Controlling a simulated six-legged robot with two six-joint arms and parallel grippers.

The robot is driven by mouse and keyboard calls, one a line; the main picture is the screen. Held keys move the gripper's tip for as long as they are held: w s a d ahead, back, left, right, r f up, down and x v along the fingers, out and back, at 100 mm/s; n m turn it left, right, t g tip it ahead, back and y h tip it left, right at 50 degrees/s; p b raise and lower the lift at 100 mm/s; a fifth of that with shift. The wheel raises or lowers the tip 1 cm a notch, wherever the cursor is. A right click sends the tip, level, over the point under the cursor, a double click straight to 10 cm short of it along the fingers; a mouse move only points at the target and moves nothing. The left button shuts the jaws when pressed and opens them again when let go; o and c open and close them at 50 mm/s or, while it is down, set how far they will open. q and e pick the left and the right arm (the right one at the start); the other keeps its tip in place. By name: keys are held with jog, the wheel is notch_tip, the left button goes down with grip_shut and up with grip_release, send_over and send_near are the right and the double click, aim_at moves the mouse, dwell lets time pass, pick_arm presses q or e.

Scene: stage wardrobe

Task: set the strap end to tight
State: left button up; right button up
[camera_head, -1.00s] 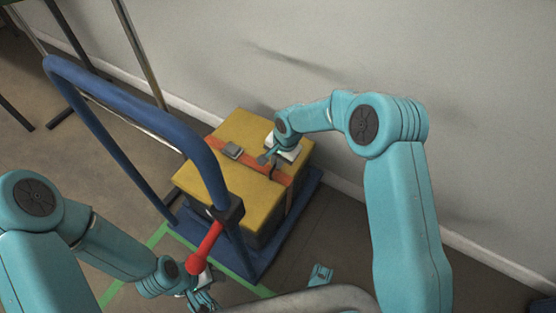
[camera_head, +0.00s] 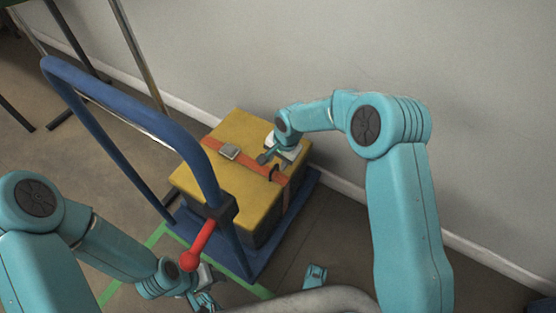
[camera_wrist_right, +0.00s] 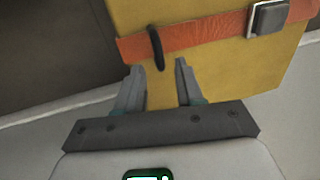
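An orange strap (camera_head: 250,166) runs over the yellow box (camera_head: 222,182), with a grey metal buckle (camera_head: 229,152) on it. The strap also shows in the right wrist view (camera_wrist_right: 205,36), with the buckle (camera_wrist_right: 268,18) at upper right. A black loop (camera_head: 273,173) stands on the strap near the box's right edge; it also shows in the wrist view (camera_wrist_right: 155,48). My right gripper (camera_wrist_right: 159,66) is open and empty, its fingertips just short of the strap and the loop's lower end. My left gripper (camera_head: 204,299) is low, below the red lever; its fingers are too small to read.
The box rests on a blue trolley (camera_head: 262,252) whose tall blue handle (camera_head: 125,116) rises at the left. A red lever (camera_head: 203,238) sticks out from the handle's post. A pale wall (camera_head: 430,60) stands close behind the box. Green tape (camera_head: 150,240) marks the floor.

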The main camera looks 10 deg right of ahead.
notch_tip(320, 180, up, 15)
jog(key=s+d+p, duration=0.2)
jog(key=p, duration=0.2)
dwell(0.4)
